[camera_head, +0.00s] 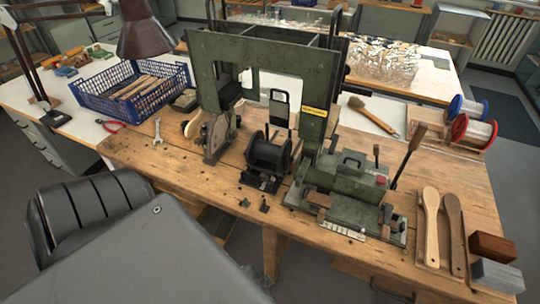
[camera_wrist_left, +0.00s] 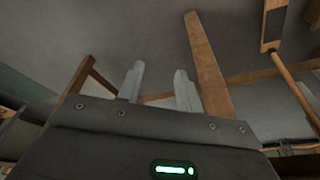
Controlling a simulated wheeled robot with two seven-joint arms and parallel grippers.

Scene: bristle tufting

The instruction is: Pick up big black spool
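The big black spool (camera_head: 268,155) sits in a dark stand on the wooden bench, between the green machine's left and right parts. It lies with its axle sideways. My left gripper (camera_wrist_left: 157,85) shows in the left wrist view with its two pale fingers apart and nothing between them. Wooden legs and grey floor are seen beyond the fingers. The spool is not seen in the left wrist view. Neither gripper shows in the head view.
A green machine frame (camera_head: 225,55) rises behind and around the spool. A green clamp unit (camera_head: 345,180) stands right of it. Small dark parts (camera_head: 264,206) lie in front. A blue crate (camera_head: 130,88), wrench (camera_head: 157,131) and wooden brush handles (camera_head: 431,225) lie further off.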

